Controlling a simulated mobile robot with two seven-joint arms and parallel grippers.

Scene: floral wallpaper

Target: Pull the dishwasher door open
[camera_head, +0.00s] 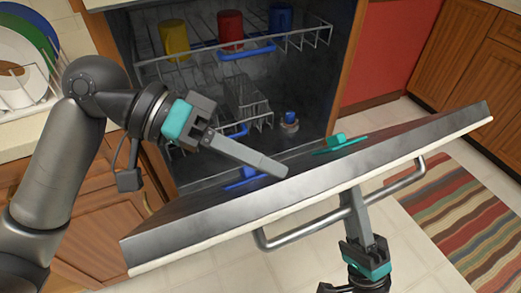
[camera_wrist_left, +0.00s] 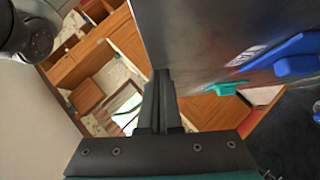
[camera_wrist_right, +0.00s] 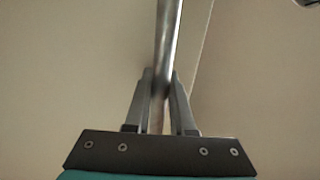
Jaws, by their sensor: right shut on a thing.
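The dishwasher door (camera_head: 310,185) is tilted partway open, with its inner face toward the dishwasher's dark interior (camera_head: 190,95). Its metal bar handle (camera_head: 300,236) runs along the outer side. My right gripper (camera_head: 352,198) reaches up from below and is shut on the handle; in the right wrist view the bar (camera_wrist_right: 166,40) passes between its fingers (camera_wrist_right: 160,90). My left gripper (camera_head: 280,170) is at the door's inner side, its fingertips by the top edge. In the left wrist view its fingers (camera_wrist_left: 160,90) are together beside the door panel (camera_wrist_left: 200,45), with nothing seen between them.
The upper rack (camera_head: 300,40) holds a yellow cup (camera_head: 173,38), a red cup (camera_head: 230,30) and a blue cup (camera_head: 280,18). A counter with a plate rack (camera_head: 25,70) stands left. A striped rug (camera_head: 470,215) lies on the floor at right.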

